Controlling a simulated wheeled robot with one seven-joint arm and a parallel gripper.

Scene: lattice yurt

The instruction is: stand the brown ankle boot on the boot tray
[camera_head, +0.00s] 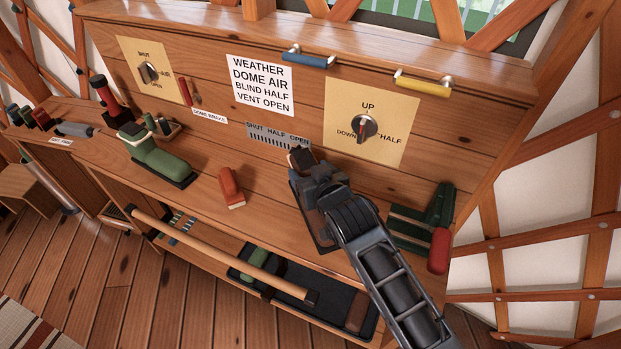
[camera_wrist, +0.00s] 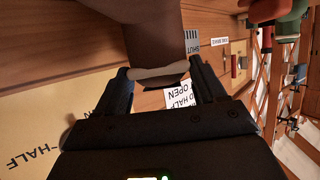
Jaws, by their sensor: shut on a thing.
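The brown ankle boot (camera_head: 322,238) is at the counter's right half, partly hidden by my gripper (camera_head: 313,172). My gripper is shut on its upper part. In the wrist view the brown boot (camera_wrist: 158,35) and its pale rim lie between the two fingers (camera_wrist: 163,78). I cannot tell whether its sole touches the counter. The dark boot tray (camera_head: 325,290) lies on the low shelf under the counter. A green item (camera_head: 262,262) is at its left end and a brown piece (camera_head: 357,312) at its right end.
A wooden pole (camera_head: 220,252) runs across the front of the low shelf, partly over the tray. On the counter are a green boot (camera_head: 160,160), a red block (camera_head: 230,186) and a green rack with a red item (camera_head: 438,250). The tray's middle looks clear.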

